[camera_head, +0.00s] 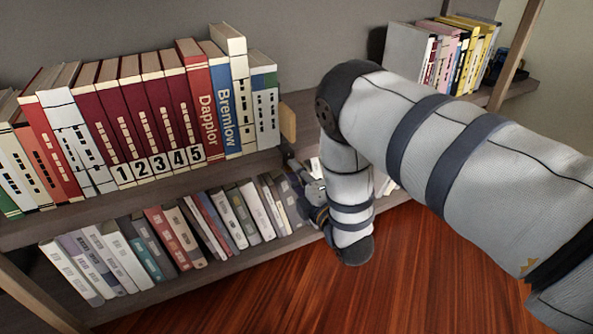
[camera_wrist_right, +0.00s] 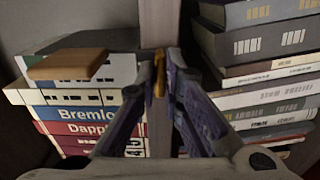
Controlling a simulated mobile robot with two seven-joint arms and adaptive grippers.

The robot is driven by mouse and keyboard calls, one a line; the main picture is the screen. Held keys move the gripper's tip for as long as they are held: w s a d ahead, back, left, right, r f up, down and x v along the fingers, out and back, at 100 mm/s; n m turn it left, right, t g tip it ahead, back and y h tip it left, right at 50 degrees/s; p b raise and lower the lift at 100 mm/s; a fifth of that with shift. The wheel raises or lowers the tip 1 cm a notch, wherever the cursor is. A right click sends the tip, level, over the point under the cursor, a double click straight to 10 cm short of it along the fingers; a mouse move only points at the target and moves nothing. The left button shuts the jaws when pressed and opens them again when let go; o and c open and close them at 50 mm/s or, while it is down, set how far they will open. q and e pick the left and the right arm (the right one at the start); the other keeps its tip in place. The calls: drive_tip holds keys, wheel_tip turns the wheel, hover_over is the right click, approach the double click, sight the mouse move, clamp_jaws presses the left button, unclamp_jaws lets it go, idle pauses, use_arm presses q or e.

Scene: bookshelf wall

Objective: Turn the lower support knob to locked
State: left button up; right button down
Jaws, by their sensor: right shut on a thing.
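My right gripper (camera_wrist_right: 160,85) is shut on a small yellow-gold piece (camera_wrist_right: 159,72), which I take to be the lower support knob. It sits at the front edge of the shelf board (camera_wrist_right: 157,30) between the two rows of books. Which way the knob is turned cannot be made out. In the head view my right gripper (camera_head: 303,178) is at that board's edge, just right of the upper books, partly covered by my right arm; the knob is hidden there. My left gripper is not in view.
A wooden block (camera_head: 288,122) stands at the right end of the upper books, close to my gripper; it also shows in the wrist view (camera_wrist_right: 67,65). Lower-shelf books (camera_head: 240,215) reach close to my gripper. More books (camera_head: 440,55) stand at the back right.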

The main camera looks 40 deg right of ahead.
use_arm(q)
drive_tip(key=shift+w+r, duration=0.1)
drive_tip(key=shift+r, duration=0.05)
use_arm(e)
drive_tip(key=shift+r, duration=0.15)
use_arm(q)
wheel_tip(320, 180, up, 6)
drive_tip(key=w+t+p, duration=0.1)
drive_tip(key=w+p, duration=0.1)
drive_tip(key=p, duration=0.5)
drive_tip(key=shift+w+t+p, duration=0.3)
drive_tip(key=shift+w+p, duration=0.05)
drive_tip(key=shift+p, duration=0.05)
use_arm(e)
drive_tip(key=shift+w+m, duration=0.15)
drive_tip(key=shift+m, duration=8.75)
drive_tip(key=c, duration=1.7)
unclamp_jaws()
